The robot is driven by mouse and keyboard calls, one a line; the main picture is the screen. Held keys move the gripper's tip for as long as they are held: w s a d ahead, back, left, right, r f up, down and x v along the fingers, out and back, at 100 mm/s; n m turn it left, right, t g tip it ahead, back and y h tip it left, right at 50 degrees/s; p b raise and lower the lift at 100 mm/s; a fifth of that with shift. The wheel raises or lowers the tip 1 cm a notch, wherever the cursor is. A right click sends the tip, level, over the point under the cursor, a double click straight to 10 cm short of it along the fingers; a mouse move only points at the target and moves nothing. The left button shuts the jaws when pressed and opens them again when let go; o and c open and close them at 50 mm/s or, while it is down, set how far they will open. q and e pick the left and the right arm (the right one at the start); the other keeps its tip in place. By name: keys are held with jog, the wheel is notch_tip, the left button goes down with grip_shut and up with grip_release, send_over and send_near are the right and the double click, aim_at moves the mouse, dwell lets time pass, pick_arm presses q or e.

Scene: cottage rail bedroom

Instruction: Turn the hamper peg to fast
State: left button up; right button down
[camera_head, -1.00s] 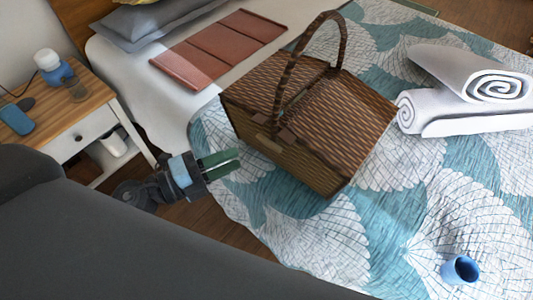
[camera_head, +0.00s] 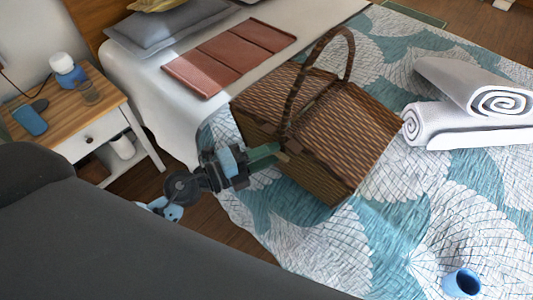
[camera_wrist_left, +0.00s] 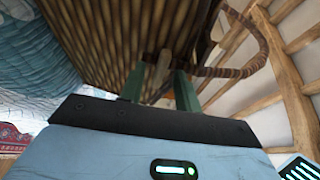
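The brown wicker hamper (camera_head: 345,125) stands on the bed with its lid closed and its arched handle up. A small tan peg (camera_head: 282,157) is on its near front side, below the lid edge. My left gripper (camera_head: 268,155) reaches the hamper's front from the left, its green fingers at the peg. In the left wrist view the peg (camera_wrist_left: 161,70) shows between the two fingers (camera_wrist_left: 160,92), which stand apart in front of the wicker wall. Whether they touch the peg is hard to tell. My right gripper is not in view.
White rolled towels (camera_head: 470,102) lie right of the hamper and a blue cup (camera_head: 462,283) is at the lower right. A reddish folded panel (camera_head: 228,58) lies behind. A wooden nightstand (camera_head: 75,108) with a bottle, glass and blue object stands left.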

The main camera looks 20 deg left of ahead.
pick_arm(q)
jog(key=shift+c, duration=0.2)
grip_shut()
jog(key=shift+n, duration=0.3)
jog(key=n, duration=0.1)
jog(key=n+t, duration=0.1)
jog(key=n, duration=0.1)
jog(key=shift+f+n+t+h, duration=0.25)
jog(key=shift+n+t+h, duration=0.05)
jog(key=n, duration=0.2)
jog(key=n+t, duration=0.1)
jog(key=n, duration=0.1)
jog(key=shift+d+f+t, duration=0.1)
jog(key=shift+t, duration=0.2)
jog(key=n+t+y, duration=0.1)
jog(key=n, duration=0.3)
jog(key=n+t+y, duration=0.1)
jog(key=n, duration=0.3)
jog(key=n+t+y, duration=0.2)
jog(key=n, duration=0.2)
jog(key=shift+s+d+f+n, duration=0.1)
jog(key=shift+s+d+n, duration=0.05)
jog(key=shift+d+n, duration=0.15)
jog(key=shift+n+t+y, duration=0.3)
jog(key=shift+n+y, duration=0.3)
jog(key=shift+n, duration=0.2)
